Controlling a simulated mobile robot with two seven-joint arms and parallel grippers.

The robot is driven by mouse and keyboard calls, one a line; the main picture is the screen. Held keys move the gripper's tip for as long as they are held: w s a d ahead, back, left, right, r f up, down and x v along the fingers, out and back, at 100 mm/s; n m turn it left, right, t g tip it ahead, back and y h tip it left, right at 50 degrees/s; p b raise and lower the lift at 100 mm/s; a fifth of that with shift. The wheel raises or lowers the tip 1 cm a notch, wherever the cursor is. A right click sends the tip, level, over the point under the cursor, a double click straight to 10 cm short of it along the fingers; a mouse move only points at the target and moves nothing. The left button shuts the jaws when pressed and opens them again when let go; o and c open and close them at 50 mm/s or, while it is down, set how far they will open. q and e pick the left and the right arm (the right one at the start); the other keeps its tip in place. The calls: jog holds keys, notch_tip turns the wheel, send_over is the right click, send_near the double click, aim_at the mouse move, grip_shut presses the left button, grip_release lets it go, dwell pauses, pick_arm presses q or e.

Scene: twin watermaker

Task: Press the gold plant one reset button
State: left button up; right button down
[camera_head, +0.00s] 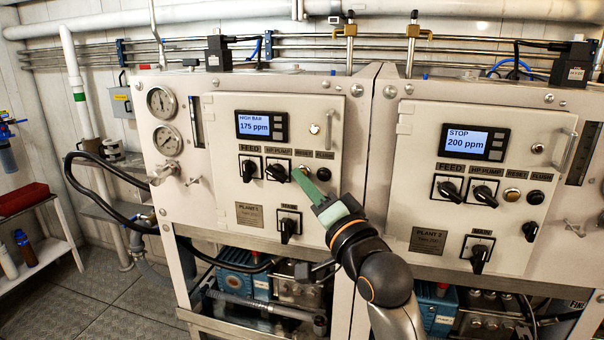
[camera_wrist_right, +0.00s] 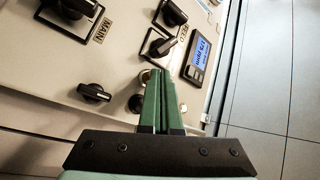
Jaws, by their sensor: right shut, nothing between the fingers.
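The plant one panel (camera_head: 225,175) is the left one in the head view, with a lit screen reading HIGH BAR 175 ppm (camera_head: 261,125). Its RESET label (camera_head: 303,153) sits right of the HP PUMP switch (camera_head: 277,172), and the reset button is largely hidden by my fingertips. My right gripper (camera_head: 297,173) is shut and empty, its green fingers pointing at the panel at this spot. In the right wrist view, the fingertips (camera_wrist_right: 160,76) are beside a small gold-brown button (camera_wrist_right: 146,76). I cannot tell whether they touch it. My left gripper is out of view.
The dark flush button (camera_head: 324,173) is just right of my fingers. The MAIN switch (camera_head: 289,224) is below. A panel handle (camera_head: 312,130) projects nearby. The plant two panel (camera_head: 480,185) stands to the right, with its own gold button (camera_head: 511,196). Clear floor (camera_head: 110,285) lies left.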

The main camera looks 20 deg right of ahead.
jog(key=shift+w+d, duration=0.15)
jog(key=shift+w, duration=0.1)
dwell(0.6)
jog(key=shift+s+a+p, duration=0.45)
jog(key=shift+s, duration=0.3)
